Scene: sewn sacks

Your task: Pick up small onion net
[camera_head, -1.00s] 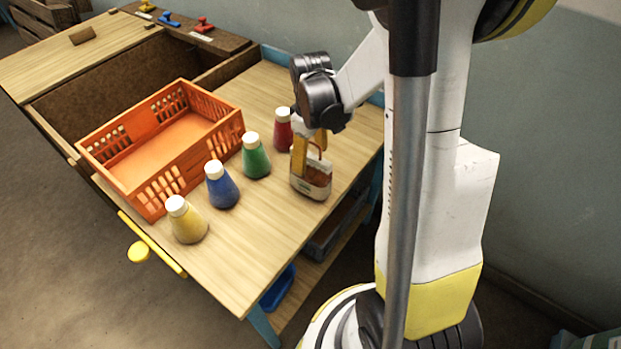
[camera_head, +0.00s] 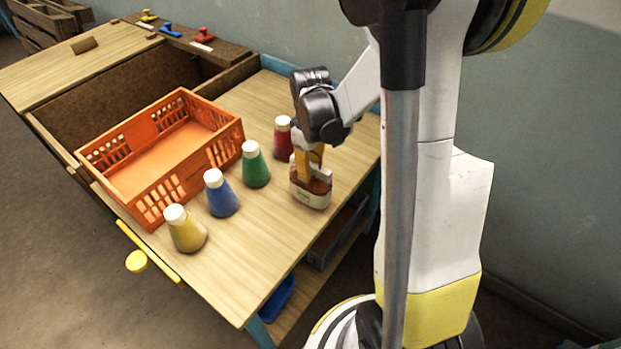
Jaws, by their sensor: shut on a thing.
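The small onion net (camera_head: 311,197) is a short pouch with a pale lower band and orange-brown contents. It stands upright at the right side of the wooden table, just right of the bottles. My gripper (camera_head: 311,173) reaches down onto it from above and is shut on its upper part. The fingers and wrist hide much of the net's top. Its base appears to be on the tabletop, though a small gap cannot be ruled out.
A red bottle (camera_head: 283,140) stands close behind and left of my gripper. Green (camera_head: 256,167), blue (camera_head: 221,195) and yellow (camera_head: 186,231) bottles line up toward the front left. An orange crate (camera_head: 205,160) lies beyond them. The table's front right is clear.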

